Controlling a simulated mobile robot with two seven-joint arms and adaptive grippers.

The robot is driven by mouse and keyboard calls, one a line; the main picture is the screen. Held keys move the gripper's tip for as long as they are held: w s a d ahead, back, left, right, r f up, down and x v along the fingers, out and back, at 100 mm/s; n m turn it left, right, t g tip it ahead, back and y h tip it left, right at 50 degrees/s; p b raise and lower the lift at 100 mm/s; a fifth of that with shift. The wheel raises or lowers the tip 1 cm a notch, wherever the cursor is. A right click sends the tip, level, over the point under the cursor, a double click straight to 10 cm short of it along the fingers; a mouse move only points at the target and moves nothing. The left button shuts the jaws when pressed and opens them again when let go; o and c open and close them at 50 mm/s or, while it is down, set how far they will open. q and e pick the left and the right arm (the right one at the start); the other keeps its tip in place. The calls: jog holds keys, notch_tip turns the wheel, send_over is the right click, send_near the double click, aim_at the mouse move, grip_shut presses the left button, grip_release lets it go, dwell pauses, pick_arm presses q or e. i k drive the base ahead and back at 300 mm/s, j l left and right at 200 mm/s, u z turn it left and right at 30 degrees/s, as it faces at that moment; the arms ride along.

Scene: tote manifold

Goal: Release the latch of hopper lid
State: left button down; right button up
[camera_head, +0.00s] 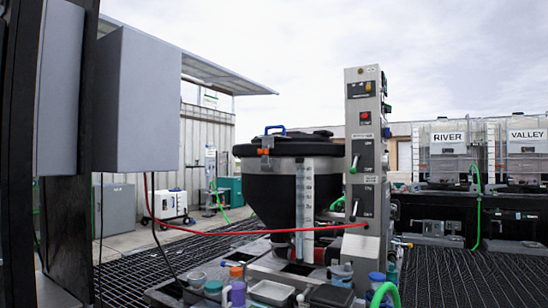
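The hopper (270,195) is a black cone-shaped vessel in the middle of the view. A clear strip with level marks (305,195) runs down its front. Its dark lid (300,148) lies on top and looks down. A blue handle (274,128) stands up from the lid. A small orange part (265,143) with a metal piece sits at the front left of the rim and looks like the latch. Whether it is fastened is too small to tell. Neither of my grippers is in view.
A grey control column (365,150) stands right beside the hopper. A red hose (215,231) crosses in front at low height. Cups and bottles (270,292) crowd the bench below. A large grey box (138,100) fills the left foreground. Labelled totes (447,140) stand at the right.

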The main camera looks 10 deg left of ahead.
aim_at(265, 152)
jog(key=i+l+u, duration=0.15)
jog(key=i+l, duration=0.3)
jog(key=i+l+u, duration=0.2)
jog(key=i+l, duration=0.25)
jog(key=l, duration=0.1)
